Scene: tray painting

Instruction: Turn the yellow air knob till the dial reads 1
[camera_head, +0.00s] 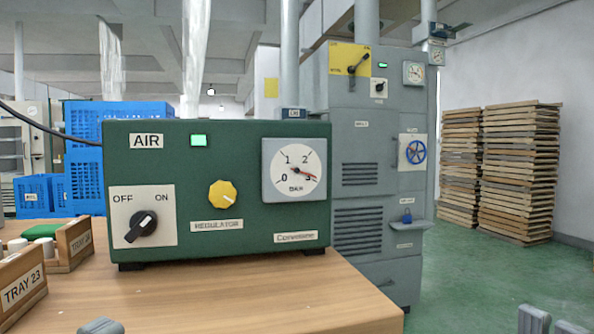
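The green AIR box (250,235) stands on the wooden table. Only tips of my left gripper (101,326) and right gripper (553,321) show at the bottom edge, both apart from the knob. Their opening is unclear.
Tray boxes (72,246) with labels stand at the table's left edge. Blue crates (85,160) are behind the AIR box. A grey cabinet (370,130) stands behind it to the right. The table (235,295) is clear in front of the box.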

